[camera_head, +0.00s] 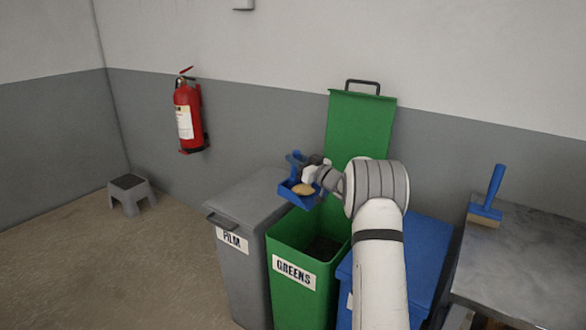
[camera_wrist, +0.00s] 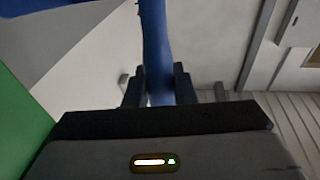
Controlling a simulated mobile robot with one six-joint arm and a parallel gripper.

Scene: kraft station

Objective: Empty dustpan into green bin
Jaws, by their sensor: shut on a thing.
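The blue dustpan (camera_head: 297,196) is above the open green bin (camera_head: 292,293), near its back left side, with a tan piece (camera_head: 303,189) lying in its pan. My gripper (camera_head: 318,172) is shut on the dustpan's handle. In the wrist view the blue handle (camera_wrist: 156,45) stands between the two dark fingers of my gripper (camera_wrist: 158,88). The green bin bears a GREENS label, and its green lid (camera_head: 362,122) is raised against the wall. The bin's inside is dark, and its contents are unclear.
A grey bin (camera_head: 236,205) marked FILM stands closed at the left of the green bin. A blue bin (camera_head: 428,255) stands at its right, partly behind my arm. A blue brush (camera_head: 486,208) rests on the grey table (camera_head: 525,265).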

